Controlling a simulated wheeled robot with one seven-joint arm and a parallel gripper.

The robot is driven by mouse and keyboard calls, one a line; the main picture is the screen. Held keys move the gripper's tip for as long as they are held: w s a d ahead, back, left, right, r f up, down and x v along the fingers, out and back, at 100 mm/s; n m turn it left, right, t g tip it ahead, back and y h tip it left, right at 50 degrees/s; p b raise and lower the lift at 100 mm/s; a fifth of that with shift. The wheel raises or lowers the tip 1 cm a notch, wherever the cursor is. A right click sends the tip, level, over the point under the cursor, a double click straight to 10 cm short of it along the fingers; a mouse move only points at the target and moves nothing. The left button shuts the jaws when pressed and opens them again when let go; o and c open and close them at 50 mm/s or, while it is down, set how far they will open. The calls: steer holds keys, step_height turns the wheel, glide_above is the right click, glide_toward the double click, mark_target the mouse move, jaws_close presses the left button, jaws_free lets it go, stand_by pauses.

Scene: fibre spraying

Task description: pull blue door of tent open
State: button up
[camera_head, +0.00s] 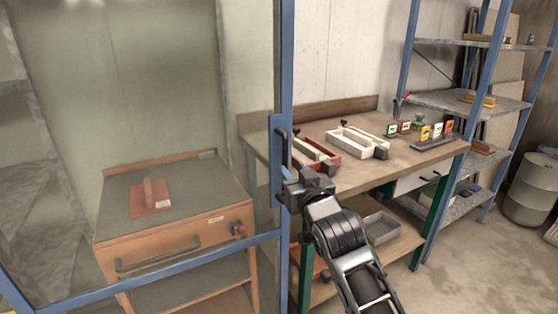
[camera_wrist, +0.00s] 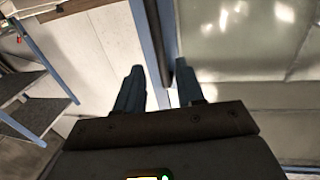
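The tent's blue-framed door (camera_head: 286,60) with a see-through panel spans the left of the head view and appears closed. Its dark vertical handle (camera_head: 283,148) sits on a blue plate at the right upright. My gripper (camera_head: 291,186) is right at the lower end of this handle, and its fingertips are partly hidden there. In the wrist view the two fingers of my gripper (camera_wrist: 160,90) stand apart. The dark handle bar (camera_wrist: 184,76) shows between them, close to the right finger. Whether they touch cannot be told.
Behind the panel stands an orange-brown cabinet (camera_head: 175,225) with a red tool on top. Right of the door is a wooden workbench (camera_head: 340,180) with trays and small cards. A blue shelf rack (camera_head: 470,105) and a barrel (camera_head: 530,190) stand farther right. Floor is clear at lower right.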

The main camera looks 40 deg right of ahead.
mark_target(286, 161)
steer(key=p+x, duration=0.1)
steer(key=x, duration=0.6)
steer(key=shift+w, duration=0.15)
steer(key=shift+c, duration=0.4)
jaws_close()
